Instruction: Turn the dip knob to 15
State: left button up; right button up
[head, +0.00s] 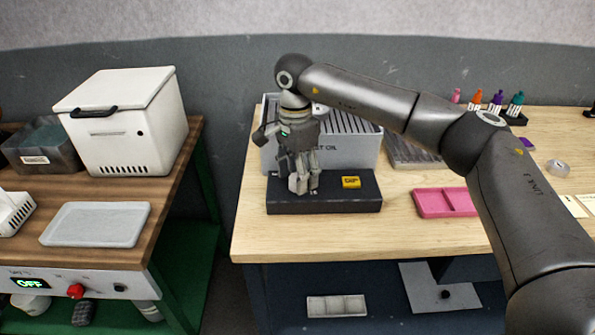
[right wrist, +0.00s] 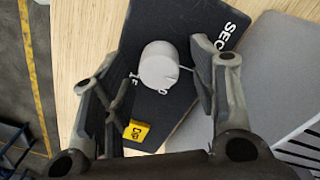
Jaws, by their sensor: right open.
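The dip knob (right wrist: 159,67) is a light grey round knob on a dark control box. In the right wrist view it stands between the two open fingers of my right gripper (right wrist: 150,88), with visible gaps on both sides. Its scale is mostly covered, so I cannot read its setting. My left gripper is not in view.
A grey vented tank (head: 353,150) stands right behind the box. A pink tray (head: 443,202) lies to the right, with coloured bottles (head: 497,101) at the back. A separate bench with a white lidded box (head: 130,125) and a grey tray (head: 97,224) is at left.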

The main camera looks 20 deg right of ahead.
jog(key=c, duration=1)
